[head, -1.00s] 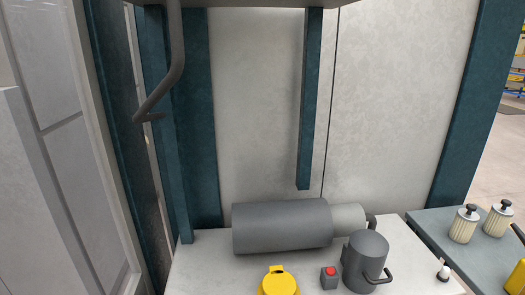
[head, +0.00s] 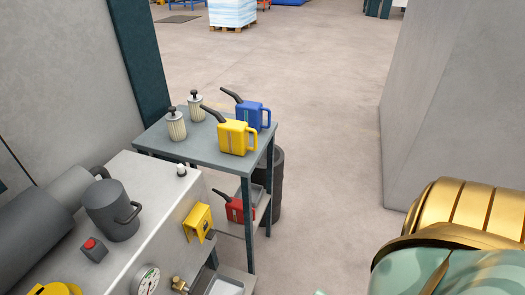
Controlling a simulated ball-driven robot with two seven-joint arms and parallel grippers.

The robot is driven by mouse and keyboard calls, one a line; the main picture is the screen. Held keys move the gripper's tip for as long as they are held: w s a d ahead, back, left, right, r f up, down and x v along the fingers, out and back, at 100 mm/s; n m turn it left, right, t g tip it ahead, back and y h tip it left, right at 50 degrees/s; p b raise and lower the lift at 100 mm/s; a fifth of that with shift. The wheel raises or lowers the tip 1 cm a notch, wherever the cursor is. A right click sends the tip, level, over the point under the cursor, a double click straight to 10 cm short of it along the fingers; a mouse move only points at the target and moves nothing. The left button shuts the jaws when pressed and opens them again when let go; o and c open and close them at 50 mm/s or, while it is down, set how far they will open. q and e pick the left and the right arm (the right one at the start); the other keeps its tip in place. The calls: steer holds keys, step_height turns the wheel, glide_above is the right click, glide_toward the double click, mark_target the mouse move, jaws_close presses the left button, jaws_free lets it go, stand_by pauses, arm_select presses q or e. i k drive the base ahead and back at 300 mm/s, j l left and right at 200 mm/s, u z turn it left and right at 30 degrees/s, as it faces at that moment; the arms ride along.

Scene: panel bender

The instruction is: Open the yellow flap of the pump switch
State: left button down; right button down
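A yellow flap (head: 197,222) shows on the front face of the light grey unit (head: 150,189), near its right end. It looks like a small box-shaped cover; I cannot tell whether it is fully shut, and no switch shows under it. My grippers are both out of view. Only a gold and pale green part of my own body fills the lower right corner.
On the unit stand a dark grey can (head: 108,213), a red button box (head: 94,250) and a yellow cap (head: 57,289). A gauge (head: 147,281) and brass valve (head: 180,285) sit on its front. A trolley (head: 190,150) carries yellow (head: 235,138) and blue (head: 250,116) oil cans. Floor right is clear.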

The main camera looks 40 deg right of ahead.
mark_target(205, 231)
steer(key=z, duration=0.85)
